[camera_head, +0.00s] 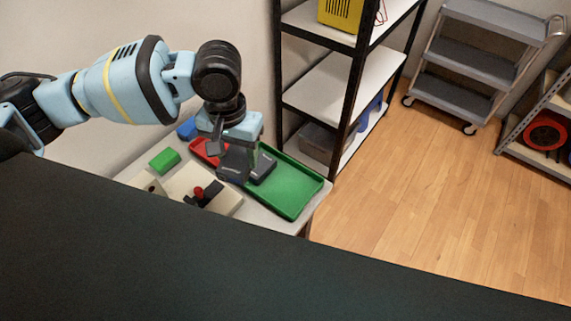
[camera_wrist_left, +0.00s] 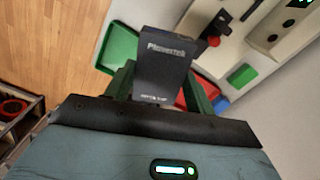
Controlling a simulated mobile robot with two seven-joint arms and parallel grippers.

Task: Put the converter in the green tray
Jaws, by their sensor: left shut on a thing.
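My left gripper (camera_head: 241,160) points down over the table, at the left end of the green tray (camera_head: 308,186). It is shut on a dark grey box with white lettering, the converter (camera_head: 236,163). In the left wrist view the converter (camera_wrist_left: 163,62) sits between the two fingers of the gripper (camera_wrist_left: 160,85), and the green tray (camera_wrist_left: 116,46) shows beyond it to the left. The middle of the green tray's right part looks empty. The gripper hides part of the tray's left end, and I cannot tell whether the converter touches the tray. My right gripper is not in view.
A red tray (camera_head: 203,148) lies just left of the gripper. A pale device with a red knob (camera_head: 198,191), a green block (camera_head: 165,160) and a blue item (camera_head: 187,128) are also on the table. A black-framed shelf (camera_head: 325,92) stands close behind the green tray.

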